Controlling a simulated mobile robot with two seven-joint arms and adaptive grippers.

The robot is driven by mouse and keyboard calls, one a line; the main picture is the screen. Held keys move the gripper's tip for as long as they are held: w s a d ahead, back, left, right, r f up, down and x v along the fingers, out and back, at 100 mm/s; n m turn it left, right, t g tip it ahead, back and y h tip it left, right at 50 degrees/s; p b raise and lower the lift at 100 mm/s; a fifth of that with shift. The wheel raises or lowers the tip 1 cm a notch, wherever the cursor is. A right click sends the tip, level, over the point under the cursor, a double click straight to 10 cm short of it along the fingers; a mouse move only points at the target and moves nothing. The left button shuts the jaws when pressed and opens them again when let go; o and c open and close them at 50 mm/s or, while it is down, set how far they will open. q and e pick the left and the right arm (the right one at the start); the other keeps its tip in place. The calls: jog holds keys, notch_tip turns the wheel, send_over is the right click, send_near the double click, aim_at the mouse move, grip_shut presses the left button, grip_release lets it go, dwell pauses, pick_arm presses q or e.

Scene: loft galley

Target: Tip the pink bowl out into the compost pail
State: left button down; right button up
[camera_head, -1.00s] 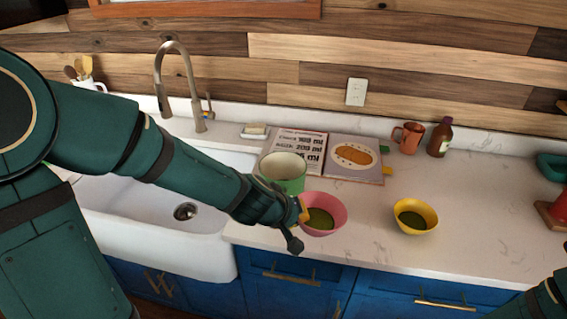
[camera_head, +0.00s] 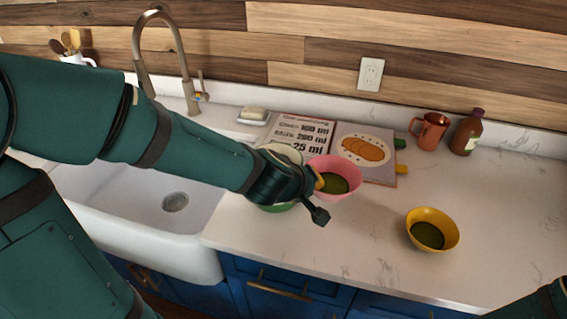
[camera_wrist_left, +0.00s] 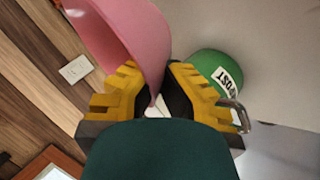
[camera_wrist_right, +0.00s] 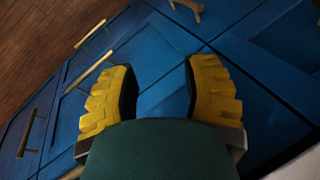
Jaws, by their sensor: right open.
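The pink bowl (camera_head: 345,163), with dark green contents (camera_head: 334,184), is held by my left gripper (camera_head: 319,183) at its left rim. It looks raised above the counter and roughly level. In the left wrist view the fingers (camera_wrist_left: 160,92) are shut on the bowl's wall (camera_wrist_left: 130,32). The green compost pail (camera_head: 274,207) stands on the counter just left of the bowl, mostly hidden behind my left arm. Its label and metal handle show in the left wrist view (camera_wrist_left: 208,66). My right gripper (camera_wrist_right: 160,88) is open and empty, facing the blue cabinet fronts.
A yellow bowl (camera_head: 447,226) with dark contents stands to the right. An open recipe book (camera_head: 378,172) lies behind the pail and pink bowl. A copper mug (camera_head: 430,133) and a brown bottle (camera_head: 467,134) stand at the back. The sink (camera_head: 180,225) is left. The front right counter is clear.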

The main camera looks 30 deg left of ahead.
jog(key=f+b, duration=0.2)
jog(key=f, duration=0.1)
jog(key=shift+s+a+f, duration=0.1)
jog(key=shift+s, duration=0.25)
jog(key=shift+f, duration=0.1)
